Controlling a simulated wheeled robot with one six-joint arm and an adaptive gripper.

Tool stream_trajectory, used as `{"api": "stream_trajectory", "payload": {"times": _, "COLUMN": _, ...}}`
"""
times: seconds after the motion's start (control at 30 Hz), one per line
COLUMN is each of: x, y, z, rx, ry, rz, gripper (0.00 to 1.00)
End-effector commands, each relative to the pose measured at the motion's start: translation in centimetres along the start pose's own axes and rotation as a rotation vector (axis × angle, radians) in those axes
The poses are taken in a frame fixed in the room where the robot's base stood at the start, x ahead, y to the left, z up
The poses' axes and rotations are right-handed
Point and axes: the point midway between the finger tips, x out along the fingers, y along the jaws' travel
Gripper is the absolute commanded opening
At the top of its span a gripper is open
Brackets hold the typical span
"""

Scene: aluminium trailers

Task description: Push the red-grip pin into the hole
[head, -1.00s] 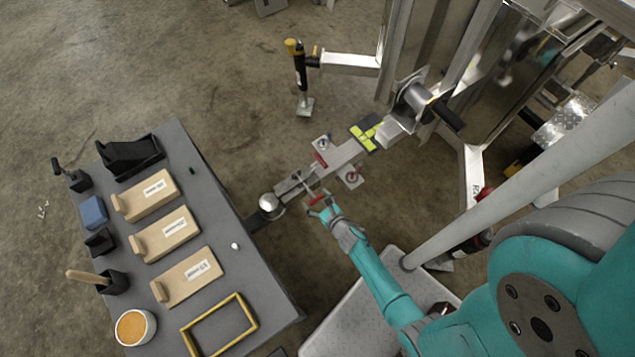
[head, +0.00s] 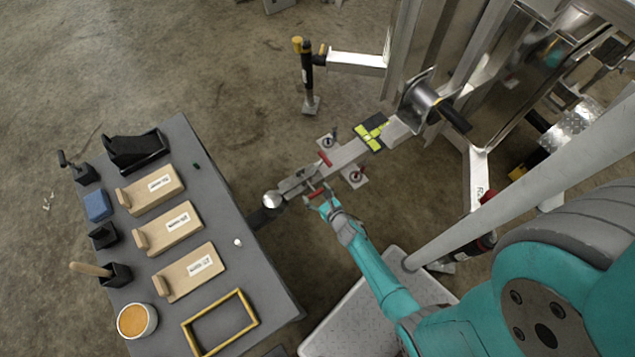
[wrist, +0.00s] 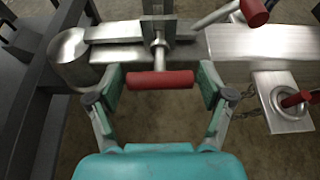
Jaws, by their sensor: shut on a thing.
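The red-grip pin (wrist: 160,80) lies crosswise between the fingers of my gripper (wrist: 162,88), which is shut on its red grip. Its metal shank points away from my gripper to an upright bracket (wrist: 158,28) on the trailer coupler (wrist: 115,32). The shank's tip meets the bracket area; I cannot tell how deep it sits, and the hole is hidden. In the head view my gripper (head: 318,194) is at the near side of the coupler (head: 297,184), beside the drawbar.
Another red handle (wrist: 255,12) is above the drawbar, and a red-grip piece (wrist: 297,100) with a chain is on a side plate. A silver ball (head: 272,199) is at the coupler's end. A grey bench (head: 225,240) with wooden blocks stands left. Bare floor lies beyond.

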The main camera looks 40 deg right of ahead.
Motion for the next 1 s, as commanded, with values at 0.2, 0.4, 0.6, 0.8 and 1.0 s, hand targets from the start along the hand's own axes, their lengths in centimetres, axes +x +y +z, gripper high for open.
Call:
{"api": "stream_trajectory", "payload": {"times": 0.2, "x": 0.4, "y": 0.0, "z": 0.1, "rx": 0.0, "ry": 0.0, "rz": 0.0, "gripper": 0.44}}
{"api": "stream_trajectory", "payload": {"times": 0.4, "x": 0.8, "y": 0.0, "z": 0.3, "rx": 0.0, "ry": 0.0, "rz": 0.0, "gripper": 0.44}}
{"api": "stream_trajectory", "payload": {"times": 0.6, "x": 1.2, "y": 0.0, "z": 0.6, "rx": 0.0, "ry": -0.001, "rz": 0.0, "gripper": 0.44}}
{"api": "stream_trajectory", "payload": {"times": 0.8, "x": 1.6, "y": 0.0, "z": 0.7, "rx": 0.0, "ry": -0.001, "rz": 0.0, "gripper": 0.44}}
{"api": "stream_trajectory", "payload": {"times": 1.0, "x": 1.7, "y": 0.0, "z": 0.7, "rx": 0.0, "ry": 0.0, "rz": 0.0, "gripper": 1.0}}
